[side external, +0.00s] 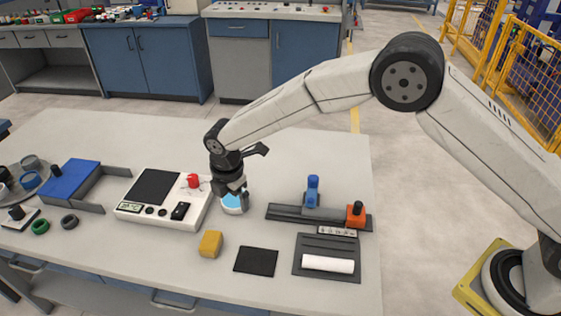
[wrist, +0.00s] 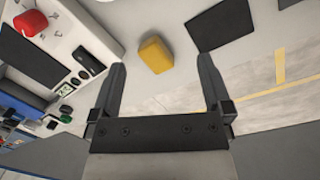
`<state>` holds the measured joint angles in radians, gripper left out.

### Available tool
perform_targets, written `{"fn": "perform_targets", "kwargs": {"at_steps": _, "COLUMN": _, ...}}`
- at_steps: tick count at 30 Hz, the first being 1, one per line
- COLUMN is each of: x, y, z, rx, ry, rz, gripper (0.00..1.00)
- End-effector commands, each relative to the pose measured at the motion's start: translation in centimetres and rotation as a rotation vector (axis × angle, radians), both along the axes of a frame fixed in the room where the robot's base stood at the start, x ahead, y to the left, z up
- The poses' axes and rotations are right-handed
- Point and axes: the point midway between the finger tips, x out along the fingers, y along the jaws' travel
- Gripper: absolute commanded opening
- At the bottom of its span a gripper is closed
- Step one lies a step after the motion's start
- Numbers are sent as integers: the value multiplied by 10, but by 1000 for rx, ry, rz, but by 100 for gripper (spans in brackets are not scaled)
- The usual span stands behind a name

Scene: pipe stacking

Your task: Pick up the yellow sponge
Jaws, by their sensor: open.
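The yellow sponge (side external: 210,244) is a small block on the white table, in front of the control box in the side external view. It also shows in the wrist view (wrist: 155,55), in the upper middle, between and beyond the lines of the two fingers. My gripper (side external: 238,192) is above the table, behind and slightly right of the sponge in the side external view, near a round light-blue-topped thing. In the wrist view my gripper (wrist: 163,85) has its two dark fingers wide apart, with nothing between them. The sponge is apart from the fingers.
A white control box (side external: 165,197) with a red knob stands left of my gripper. A black square pad (side external: 256,261) lies right of the sponge. A tray with a white roll (side external: 328,264) and a rail with blue and orange clamps (side external: 300,214) are farther right. The table's front edge is close.

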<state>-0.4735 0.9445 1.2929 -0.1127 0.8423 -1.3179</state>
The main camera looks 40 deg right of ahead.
Motion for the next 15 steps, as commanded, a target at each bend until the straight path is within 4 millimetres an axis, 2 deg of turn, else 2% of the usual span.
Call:
{"fn": "perform_targets", "kwargs": {"at_steps": 1, "x": 1, "y": 14, "z": -9, "rx": -12, "ry": 7, "rz": 70, "gripper": 100}}
{"fn": "perform_targets", "kwargs": {"at_steps": 6, "x": 3, "y": 51, "z": -30, "rx": -51, "ry": 25, "rz": 291, "gripper": 100}}
{"fn": "perform_targets", "kwargs": {"at_steps": 10, "x": 2, "y": 70, "z": -41, "rx": -71, "ry": 36, "rz": 409, "gripper": 100}}
{"fn": "perform_targets", "kwargs": {"at_steps": 15, "x": 1, "y": 81, "z": -48, "rx": -83, "ry": 42, "rz": 482, "gripper": 100}}
